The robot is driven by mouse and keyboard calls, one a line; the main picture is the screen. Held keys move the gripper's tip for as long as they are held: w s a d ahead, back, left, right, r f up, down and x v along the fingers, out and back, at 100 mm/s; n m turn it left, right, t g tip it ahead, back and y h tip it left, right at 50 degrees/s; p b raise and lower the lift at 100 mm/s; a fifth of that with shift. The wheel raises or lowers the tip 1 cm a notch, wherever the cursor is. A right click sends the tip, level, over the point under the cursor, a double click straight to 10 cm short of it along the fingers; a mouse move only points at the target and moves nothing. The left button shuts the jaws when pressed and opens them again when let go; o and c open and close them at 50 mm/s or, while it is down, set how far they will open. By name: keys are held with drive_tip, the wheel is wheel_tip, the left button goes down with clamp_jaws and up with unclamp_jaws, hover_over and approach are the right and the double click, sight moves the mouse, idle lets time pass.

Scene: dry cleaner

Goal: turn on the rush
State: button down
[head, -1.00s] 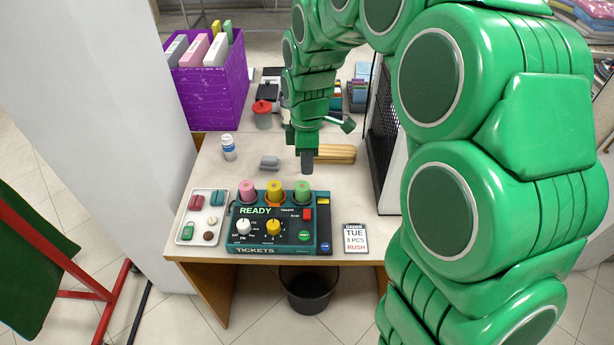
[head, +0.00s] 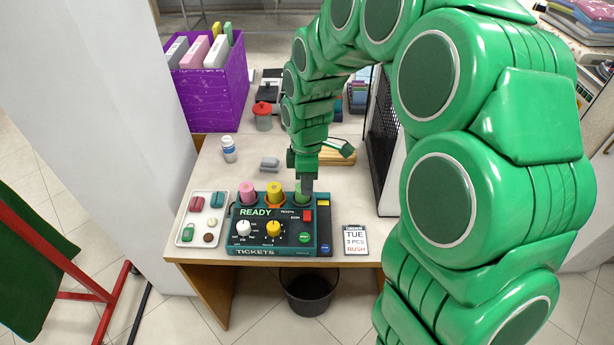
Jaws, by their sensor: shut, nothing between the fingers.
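The ticket machine (head: 268,238) is a dark teal box on the table, marked READY and TICKETS. It has a red rocker switch (head: 308,215) at its upper right, a white knob (head: 243,228), a yellow knob (head: 273,229) and a green round button (head: 305,237). The label by the red switch is too small to read surely. An order card (head: 355,240) reading TUE, 3 PCS, RUSH lies to the right. My gripper (head: 306,190) is shut and empty, pointing down in front of the green spool at the machine's back right, just behind the red switch.
Pink (head: 248,191) and yellow (head: 274,192) spools stand along the machine's back. A white tray (head: 185,237) with small items is at the left. A purple bin (head: 212,95), a white bottle (head: 229,150) and a dark mesh panel (head: 383,135) stand farther back.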

sight(307, 219)
drive_tip(key=f, duration=0.6)
drive_tip(key=s+f, duration=0.1)
drive_tip(key=f, duration=0.2)
drive_tip(key=shift+s+f, duration=0.1)
drive_tip(key=shift+s+f, duration=0.1)
drive_tip(key=shift+w, duration=0.2)
drive_tip(key=shift+w+r, duration=0.2)
drive_tip(key=shift+w, duration=0.45)
idle(0.4)
wheel_tip(307, 219, up, 14)
drive_tip(key=s, duration=0.1)
drive_tip(key=shift+s, duration=0.35)
